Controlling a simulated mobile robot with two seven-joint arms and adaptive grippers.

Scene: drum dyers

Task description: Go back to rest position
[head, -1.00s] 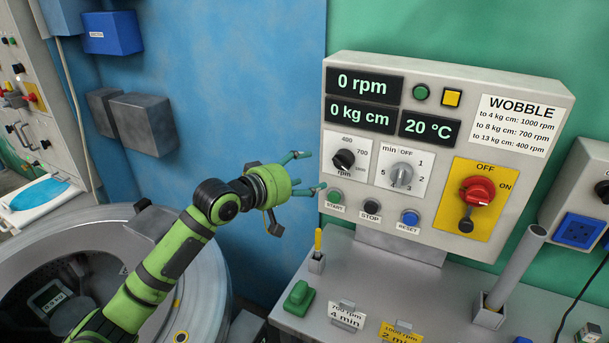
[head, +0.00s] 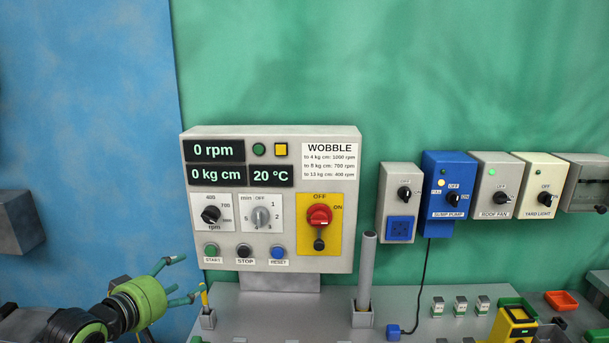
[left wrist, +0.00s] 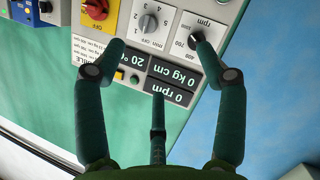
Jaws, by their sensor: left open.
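My left gripper (head: 182,280) is at the lower left of the head view, green with teal fingers spread open and empty. It is left of and below the control panel (head: 352,200), near the START button (head: 211,250). In the left wrist view its open fingers (left wrist: 155,75) spread in front of the panel, which appears upside down, with the rpm knob (left wrist: 203,42) behind one fingertip. I see no contact with the panel. The displays read 0 rpm, 0 kg cm and 20 °C. My right gripper is not in view.
A yellow-handled tool in a small holder (head: 208,319) stands close to my left fingers. A grey tube (head: 367,270) stands upright on the bench. Switch boxes, such as the blue sump pump box (head: 449,185), line the green wall at right.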

